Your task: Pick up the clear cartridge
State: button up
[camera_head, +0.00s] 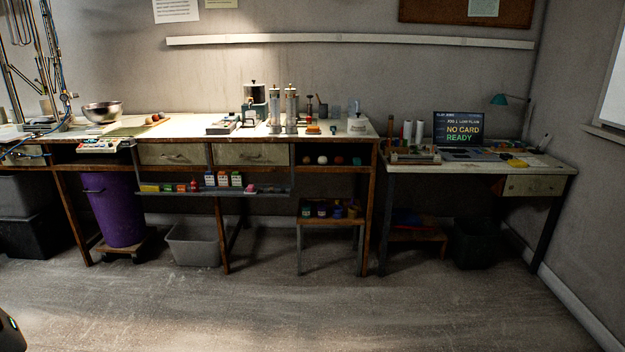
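Two clear upright cylinders with pale metal ends stand near the middle of the long workbench (185,128): a left one (274,108) and a right one (291,108). Either may be the clear cartridge; I cannot tell which from here. They stand side by side, close together. My gripper is not in view. A dark rounded part at the lower left corner may be mine, but no fingers show there.
A steel bowl (102,112) sits on the bench's left. A purple bin (112,209), a grey tub (193,241) and a small stool (330,217) stand below. A laptop (460,129) is on the right desk (480,168). The floor in front is clear.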

aim_at(290, 99)
jog(key=i, duration=1.3)
jog(key=i+j+z, duration=0.1)
jog(key=i, duration=0.3)
jog(key=i+j+z, duration=0.15)
jog(key=i, duration=0.25)
jog(key=i+j+z, duration=0.1)
jog(key=i, duration=0.3)
jog(key=i+j+z, duration=0.45)
jog(key=i+j, duration=0.2)
jog(key=i+j+z, duration=0.25)
jog(key=j, duration=0.3)
